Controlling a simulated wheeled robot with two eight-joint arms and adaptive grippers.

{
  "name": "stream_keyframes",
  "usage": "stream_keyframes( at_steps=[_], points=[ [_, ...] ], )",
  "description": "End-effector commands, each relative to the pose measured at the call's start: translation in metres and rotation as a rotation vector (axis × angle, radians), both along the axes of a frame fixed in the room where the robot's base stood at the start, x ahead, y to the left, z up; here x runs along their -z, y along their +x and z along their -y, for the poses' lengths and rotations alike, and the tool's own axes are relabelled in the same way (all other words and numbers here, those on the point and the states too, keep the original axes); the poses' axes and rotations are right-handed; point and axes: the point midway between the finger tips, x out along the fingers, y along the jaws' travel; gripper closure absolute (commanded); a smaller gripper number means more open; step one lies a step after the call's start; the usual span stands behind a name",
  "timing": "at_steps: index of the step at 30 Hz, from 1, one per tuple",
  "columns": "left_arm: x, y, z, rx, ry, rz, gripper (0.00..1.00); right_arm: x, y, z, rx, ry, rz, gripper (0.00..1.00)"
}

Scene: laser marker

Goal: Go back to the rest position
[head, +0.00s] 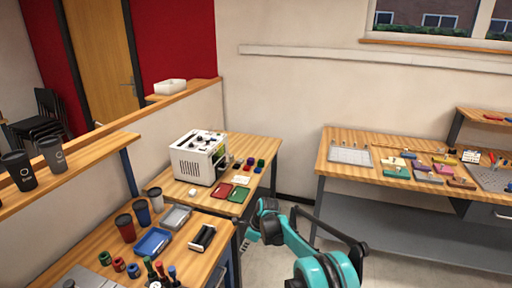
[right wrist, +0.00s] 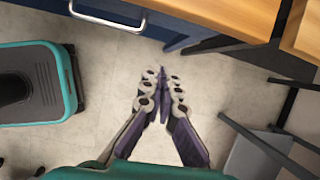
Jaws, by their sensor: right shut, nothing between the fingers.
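My right gripper (head: 246,242) hangs low beside the right edge of the near wooden table (head: 190,262), in front of the aisle. In the right wrist view its two fingers (right wrist: 161,72) meet at the tips, shut with nothing between them, above the pale floor. The teal right arm comes in from the lower right of the head view. My left gripper is not in view. The white laser marker (head: 200,158) stands on the farther table, apart from my gripper.
A blue cabinet with a metal handle (right wrist: 110,18) lies just beyond the fingertips in the wrist view. The near table bears cups, a blue tray (head: 153,242) and bottles. A workbench (head: 335,172) stands at the right. Open floor (head: 300,225) lies between the tables.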

Motion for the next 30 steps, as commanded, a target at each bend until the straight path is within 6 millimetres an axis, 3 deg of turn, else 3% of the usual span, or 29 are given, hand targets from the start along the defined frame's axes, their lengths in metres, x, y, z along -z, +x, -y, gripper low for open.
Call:
stream_keyframes(
  at_steps=[8, 15, 19, 23, 30],
  points=[
    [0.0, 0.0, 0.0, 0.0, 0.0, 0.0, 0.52, -0.11, -0.051, 0.065, -0.324, -0.13, 0.231, 1.0],
    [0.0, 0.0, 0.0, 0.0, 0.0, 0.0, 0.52, -0.179, -0.129, 0.123, -0.66, -0.305, 0.423, 1.0],
    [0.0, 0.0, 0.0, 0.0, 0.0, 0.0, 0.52, -0.2, -0.18, 0.152, -0.847, -0.415, 0.505, 1.0],
    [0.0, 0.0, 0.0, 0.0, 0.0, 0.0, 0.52, -0.208, -0.232, 0.178, -1.036, -0.534, 0.573, 1.0],
    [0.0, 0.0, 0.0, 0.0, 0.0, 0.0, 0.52, -0.192, -0.321, 0.216, -1.386, -0.76, 0.644, 1.0]
  ],
)
